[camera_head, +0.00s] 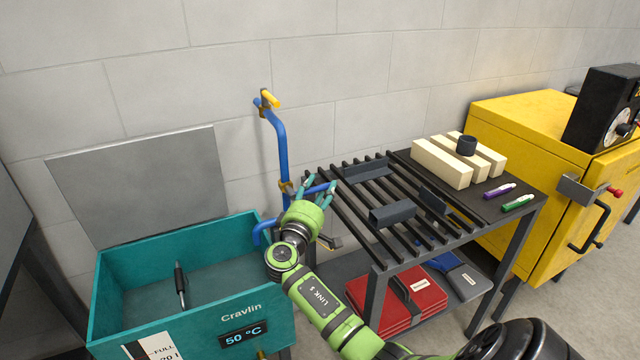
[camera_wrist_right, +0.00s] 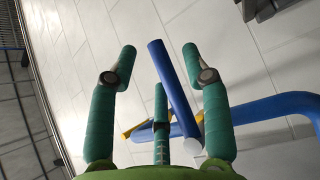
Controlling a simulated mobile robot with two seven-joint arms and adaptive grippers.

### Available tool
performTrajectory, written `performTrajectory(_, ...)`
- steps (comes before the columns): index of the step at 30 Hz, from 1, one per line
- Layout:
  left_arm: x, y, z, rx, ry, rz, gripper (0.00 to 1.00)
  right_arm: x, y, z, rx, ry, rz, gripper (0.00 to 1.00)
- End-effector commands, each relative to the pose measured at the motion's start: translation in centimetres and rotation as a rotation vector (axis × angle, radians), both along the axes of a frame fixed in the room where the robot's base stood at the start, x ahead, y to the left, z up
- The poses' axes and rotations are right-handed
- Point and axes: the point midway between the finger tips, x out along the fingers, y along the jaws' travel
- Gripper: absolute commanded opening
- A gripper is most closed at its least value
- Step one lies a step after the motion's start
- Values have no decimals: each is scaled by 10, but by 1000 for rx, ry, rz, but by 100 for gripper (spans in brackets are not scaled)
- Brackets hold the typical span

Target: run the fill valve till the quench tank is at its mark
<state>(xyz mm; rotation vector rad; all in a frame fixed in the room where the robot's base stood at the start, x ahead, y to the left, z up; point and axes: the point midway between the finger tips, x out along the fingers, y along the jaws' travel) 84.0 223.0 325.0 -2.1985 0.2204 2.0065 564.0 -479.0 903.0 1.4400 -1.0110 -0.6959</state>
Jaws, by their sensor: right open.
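The teal quench tank (camera_head: 110,300) stands at lower left, with a 50 °C display and a white "FULL" label (camera_head: 152,349), partly cut off by the frame's bottom. I cannot tell its level against a mark. A blue pipe (camera_head: 281,150) rises behind it to a yellow lever (camera_head: 270,100) at its top. Lower down is a brass fitting (camera_head: 286,187) with a blue bar reaching right. My right gripper (camera_head: 319,184) is open at this bar. In the wrist view the blue bar (camera_wrist_right: 172,85) lies between the teal fingers (camera_wrist_right: 160,65); contact is unclear. My left gripper is not in view.
A dark slatted rack table (camera_head: 350,225) stands right of my gripper, holding dark metal pieces, pale blocks (camera_head: 442,163) and markers. Red cases (camera_head: 415,300) lie below. A yellow cabinet (camera_head: 520,120) is at right. A dark-handled tool (camera_head: 180,280) stands in the tank. A grey wall is behind.

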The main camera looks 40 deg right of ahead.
Motion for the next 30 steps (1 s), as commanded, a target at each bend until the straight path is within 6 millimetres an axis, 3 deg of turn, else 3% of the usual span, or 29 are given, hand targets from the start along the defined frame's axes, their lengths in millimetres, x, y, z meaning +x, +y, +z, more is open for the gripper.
performTrajectory(4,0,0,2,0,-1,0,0,5,-11,2,0,-1,0,49)
performTrajectory(12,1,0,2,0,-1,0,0,6,-12,2,1,0,1,49)
performTrajectory(13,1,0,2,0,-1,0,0,6,-12,2,1,0,1,45)
performTrajectory(16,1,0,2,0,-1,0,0,6,-12,2,1,0,1,5)
performTrajectory(17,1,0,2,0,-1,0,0,6,-12,1,1,0,1,0)
performTrajectory(30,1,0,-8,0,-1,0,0,6,-12,3,-51,14,1,0)
